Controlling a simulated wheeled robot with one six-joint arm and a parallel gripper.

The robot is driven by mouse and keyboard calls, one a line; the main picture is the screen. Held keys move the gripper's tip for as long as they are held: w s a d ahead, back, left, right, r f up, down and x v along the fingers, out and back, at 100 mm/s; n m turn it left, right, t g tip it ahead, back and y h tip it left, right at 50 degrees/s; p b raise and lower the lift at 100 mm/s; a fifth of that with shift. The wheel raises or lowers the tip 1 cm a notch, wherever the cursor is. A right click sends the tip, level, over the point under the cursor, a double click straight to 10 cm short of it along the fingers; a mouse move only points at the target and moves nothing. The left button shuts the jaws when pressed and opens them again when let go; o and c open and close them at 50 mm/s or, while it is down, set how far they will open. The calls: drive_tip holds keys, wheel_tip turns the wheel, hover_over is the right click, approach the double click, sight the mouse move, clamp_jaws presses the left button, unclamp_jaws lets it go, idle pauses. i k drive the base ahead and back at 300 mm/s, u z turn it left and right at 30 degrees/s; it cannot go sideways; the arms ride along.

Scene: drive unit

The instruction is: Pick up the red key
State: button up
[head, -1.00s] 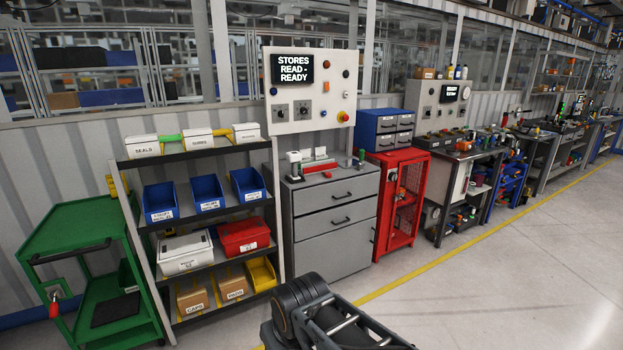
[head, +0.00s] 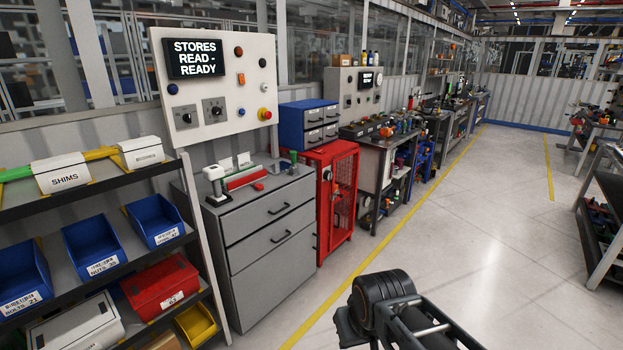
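I cannot make out a red key for certain. A small red item (head: 258,186) lies on top of the grey drawer cabinet (head: 262,232), beside a long red bar or tray (head: 240,178); it is too small to tell whether it is a key. Part of my arm shows at the bottom right of the head view, over the floor and well short of the cabinet. My gripper is not in view.
A shelf rack (head: 95,188) with blue bins and a red box (head: 160,287) stands at the left. A red mesh cabinet (head: 337,200) stands right of the drawers. Workbenches line the wall beyond. The floor (head: 470,220) right of the yellow line is clear.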

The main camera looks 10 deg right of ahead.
sight(258, 187)
drive_tip(key=z, duration=0.65)
drive_tip(key=i, duration=2.05)
drive_tip(key=u, duration=0.8)
drive_tip(key=i, duration=0.75)
drive_tip(key=u, duration=1.1)
drive_tip(key=i, duration=0.4)
drive_tip(key=u, duration=0.35)
